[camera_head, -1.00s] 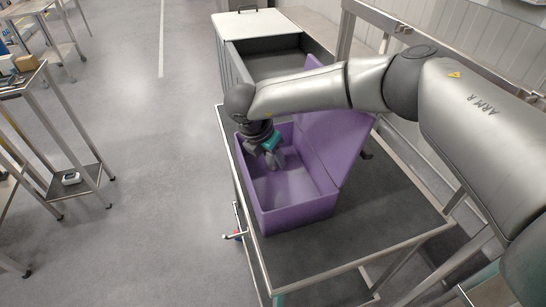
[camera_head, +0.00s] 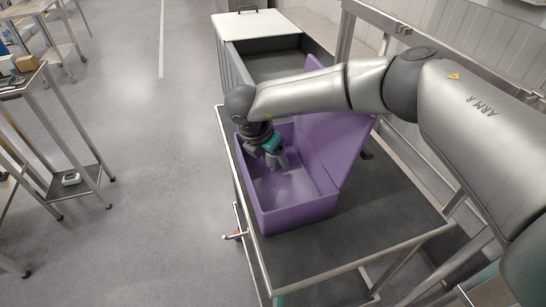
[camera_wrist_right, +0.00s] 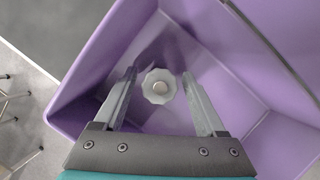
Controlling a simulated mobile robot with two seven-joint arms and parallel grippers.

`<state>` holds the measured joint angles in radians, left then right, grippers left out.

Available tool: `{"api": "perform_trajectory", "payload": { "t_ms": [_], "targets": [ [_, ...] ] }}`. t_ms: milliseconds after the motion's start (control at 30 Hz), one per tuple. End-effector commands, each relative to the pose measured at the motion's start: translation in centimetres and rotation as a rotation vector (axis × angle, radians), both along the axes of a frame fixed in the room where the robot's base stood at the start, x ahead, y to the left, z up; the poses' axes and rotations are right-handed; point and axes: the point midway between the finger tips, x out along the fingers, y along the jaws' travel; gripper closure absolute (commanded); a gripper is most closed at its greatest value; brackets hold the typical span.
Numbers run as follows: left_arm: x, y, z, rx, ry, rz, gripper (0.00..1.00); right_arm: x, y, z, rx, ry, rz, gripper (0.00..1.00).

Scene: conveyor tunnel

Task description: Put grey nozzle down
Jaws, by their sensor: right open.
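The grey nozzle (camera_wrist_right: 159,86) shows in the right wrist view as a pale, scalloped round piece with a lighter centre. It sits between the spread fingers of my right gripper (camera_wrist_right: 160,74), with a gap on each side, inside the purple box (camera_wrist_right: 85,95). Whether it rests on the box floor is hard to tell. In the head view my right gripper (camera_head: 267,156) reaches down into the open purple box (camera_head: 298,212) near its far left corner, and the nozzle cannot be made out there. My left gripper is not in view.
The box stands on a dark-topped metal cart (camera_head: 375,220), its purple lid (camera_head: 338,140) raised on the right. A grey bin (camera_head: 270,62) with a white cover stands behind. A metal rack (camera_head: 62,130) is at left. The floor between is clear.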

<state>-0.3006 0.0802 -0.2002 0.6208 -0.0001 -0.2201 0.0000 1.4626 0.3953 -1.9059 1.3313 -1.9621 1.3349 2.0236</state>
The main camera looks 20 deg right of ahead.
Motion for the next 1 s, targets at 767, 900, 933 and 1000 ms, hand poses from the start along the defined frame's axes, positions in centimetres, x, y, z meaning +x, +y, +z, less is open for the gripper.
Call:
{"api": "perform_trajectory", "payload": {
  "t_ms": [767, 900, 933, 1000],
  "targets": [
    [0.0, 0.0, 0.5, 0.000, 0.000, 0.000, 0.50, -2.7, 3.8, 11.2, 0.001, -0.001, 0.002, 0.27],
    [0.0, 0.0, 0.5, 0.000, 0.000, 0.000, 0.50, -2.7, 3.8, 11.2, 0.001, -0.001, 0.002, 0.27],
    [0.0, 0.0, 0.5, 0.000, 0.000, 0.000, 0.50, -2.7, 3.8, 11.2, 0.001, -0.001, 0.002, 0.27],
    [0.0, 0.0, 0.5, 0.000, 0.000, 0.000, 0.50, -2.7, 3.8, 11.2, 0.001, -0.001, 0.002, 0.27]
  ]
}}
